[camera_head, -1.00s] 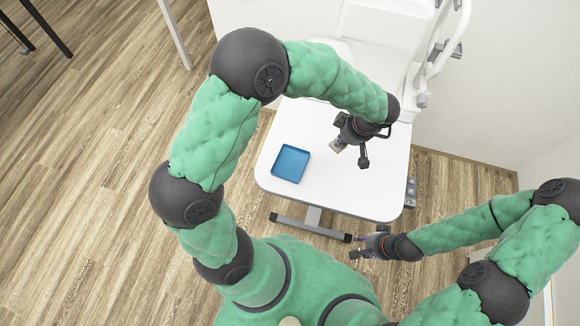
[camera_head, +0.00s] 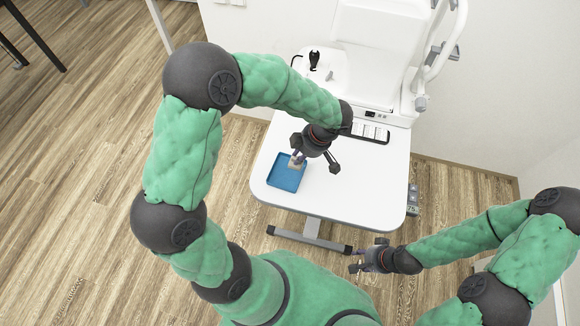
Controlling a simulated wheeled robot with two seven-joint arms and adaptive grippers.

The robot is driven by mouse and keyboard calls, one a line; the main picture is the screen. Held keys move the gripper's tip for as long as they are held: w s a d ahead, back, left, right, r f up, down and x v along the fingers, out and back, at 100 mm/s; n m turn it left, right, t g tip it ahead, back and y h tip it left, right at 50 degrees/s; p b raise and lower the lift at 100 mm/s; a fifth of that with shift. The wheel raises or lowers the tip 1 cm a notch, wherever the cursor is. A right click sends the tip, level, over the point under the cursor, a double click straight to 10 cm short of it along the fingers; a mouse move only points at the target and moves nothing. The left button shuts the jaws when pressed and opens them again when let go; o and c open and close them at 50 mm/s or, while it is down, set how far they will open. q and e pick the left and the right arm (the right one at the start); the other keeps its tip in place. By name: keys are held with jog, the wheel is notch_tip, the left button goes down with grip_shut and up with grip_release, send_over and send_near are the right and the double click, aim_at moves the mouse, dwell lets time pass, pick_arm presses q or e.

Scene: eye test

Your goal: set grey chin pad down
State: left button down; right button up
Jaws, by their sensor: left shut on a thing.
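My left gripper (camera_head: 299,156) is shut on a small pale grey-beige piece, the chin pad (camera_head: 296,164), which is partly hidden by the fingers. It holds the pad over the upper right part of a shallow blue tray (camera_head: 283,181) on the white table. I cannot tell whether the pad touches the tray. My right gripper (camera_head: 355,260) is empty, its fingers apart, in front of the table's near edge and away from the tray.
The white table top (camera_head: 358,190) is clear right of the tray. A white instrument (camera_head: 375,55) with a curved frame (camera_head: 440,60) stands at the back. A small black device (camera_head: 314,58) is at the back left. A wall closes off the right.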

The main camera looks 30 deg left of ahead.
aim_at(293, 158)
pick_arm(q)
jog(key=a+f, duration=0.1)
jog(key=s+a+f+b, duration=0.1)
jog(key=f, duration=0.1)
jog(key=shift+a+f, duration=0.25)
jog(key=shift+a, duration=0.05)
notch_tip(293, 158, down, 2)
jog(key=shift+s+a+f+b, duration=0.1)
jog(key=shift+f+b, duration=0.15)
jog(key=shift+b, duration=0.2)
jog(key=shift+f, duration=0.45)
jog(key=shift+r, duration=0.1)
jog(key=shift+b, duration=0.3)
jog(key=c, duration=1.2)
grip_release()
